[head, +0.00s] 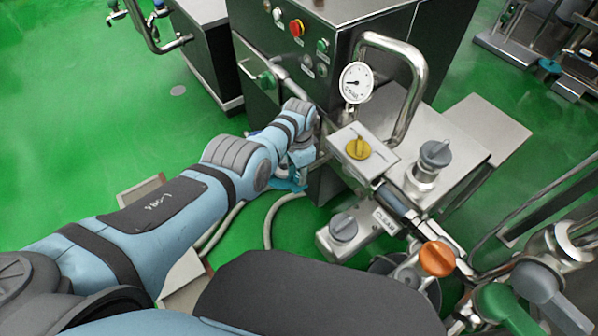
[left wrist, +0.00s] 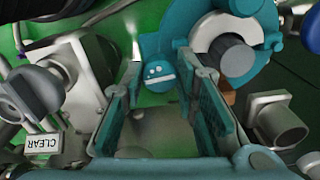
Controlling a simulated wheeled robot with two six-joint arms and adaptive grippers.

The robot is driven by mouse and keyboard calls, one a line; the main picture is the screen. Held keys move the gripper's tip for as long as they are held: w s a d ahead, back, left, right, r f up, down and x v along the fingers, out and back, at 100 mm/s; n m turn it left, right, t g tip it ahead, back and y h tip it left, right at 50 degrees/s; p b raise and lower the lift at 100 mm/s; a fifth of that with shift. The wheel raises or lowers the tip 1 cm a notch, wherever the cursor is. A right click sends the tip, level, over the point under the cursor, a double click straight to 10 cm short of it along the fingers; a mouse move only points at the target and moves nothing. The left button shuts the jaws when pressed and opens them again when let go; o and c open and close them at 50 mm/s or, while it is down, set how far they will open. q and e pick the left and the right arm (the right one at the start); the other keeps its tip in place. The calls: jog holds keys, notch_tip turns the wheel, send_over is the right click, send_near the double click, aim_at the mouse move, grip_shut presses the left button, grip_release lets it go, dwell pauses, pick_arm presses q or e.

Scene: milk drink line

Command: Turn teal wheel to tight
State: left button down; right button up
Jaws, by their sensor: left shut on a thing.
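The teal wheel (left wrist: 180,28) shows at the top of the left wrist view, next to a white ring and a grey round hub. A teal lobe of it with small white marks lies between the fingertips of my left gripper (left wrist: 163,80). The fingers are shut on this part, with a finger on each side. In the head view my left gripper (head: 290,178) is low beside the machine's front, at the end of my blue arm. There the wheel is mostly hidden by my wrist, and I cannot separate it from the teal fingers. My right gripper is not in view.
A dark control cabinet (head: 345,45) with buttons stands behind. A pressure gauge (head: 356,82), a bent steel pipe (head: 405,75), a yellow knob (head: 358,148), grey knobs (head: 344,227) and an orange knob (head: 437,258) crowd the right. The green floor (head: 80,110) is open at left.

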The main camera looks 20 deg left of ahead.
pick_arm(q)
jog(key=shift+w+m, duration=0.1)
jog(key=shift+m, duration=0.4)
jog(key=c, duration=1.3)
grip_release()
jog(key=shift+d, duration=0.1)
jog(key=shift+r, duration=0.1)
notch_tip(320, 180, up, 12)
jog(key=shift+f, duration=0.1)
